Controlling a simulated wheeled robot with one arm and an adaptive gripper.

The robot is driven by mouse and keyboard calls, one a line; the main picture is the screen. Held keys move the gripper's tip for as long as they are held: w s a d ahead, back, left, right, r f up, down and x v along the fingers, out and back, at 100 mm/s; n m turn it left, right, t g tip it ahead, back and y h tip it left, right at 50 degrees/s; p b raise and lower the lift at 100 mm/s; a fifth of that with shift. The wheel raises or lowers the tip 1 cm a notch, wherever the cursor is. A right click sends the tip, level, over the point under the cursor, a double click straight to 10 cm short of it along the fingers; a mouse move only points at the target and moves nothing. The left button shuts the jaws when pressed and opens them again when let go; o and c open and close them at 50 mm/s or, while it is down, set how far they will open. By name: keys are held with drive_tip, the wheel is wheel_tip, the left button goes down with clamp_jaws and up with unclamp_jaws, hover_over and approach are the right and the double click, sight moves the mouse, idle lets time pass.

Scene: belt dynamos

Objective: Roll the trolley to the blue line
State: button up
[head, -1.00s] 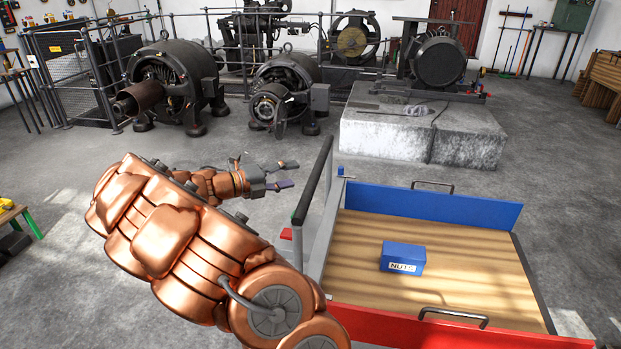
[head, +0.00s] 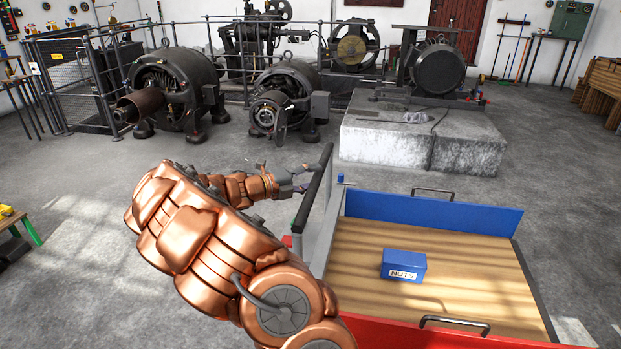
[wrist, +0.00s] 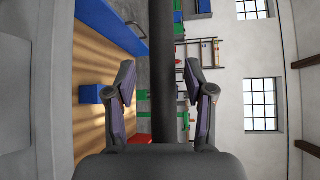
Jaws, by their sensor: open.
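The trolley has a wooden deck (head: 450,265), a blue side board (head: 430,212) and a red side board (head: 430,333). Its black push handle (head: 313,190) rises at the deck's left end. My gripper (head: 305,178) is open beside the handle's upper part, at its left. In the wrist view the handle (wrist: 163,60) runs as a dark bar between the spread fingers of my gripper (wrist: 160,82); I cannot tell whether they touch it. A blue box marked NUTS (head: 404,265) sits on the deck. I see no blue line in either view.
A concrete plinth (head: 425,135) with a machine stands behind the trolley. Dynamos (head: 175,90) and railings line the back. A low bench (head: 18,225) is at the left edge. Grey floor is clear at left and between trolley and machines.

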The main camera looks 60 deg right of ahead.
drive_tip(key=shift+s, duration=0.1)
drive_tip(key=c, duration=1)
drive_tip(key=shift+f, duration=0.1)
clamp_jaws()
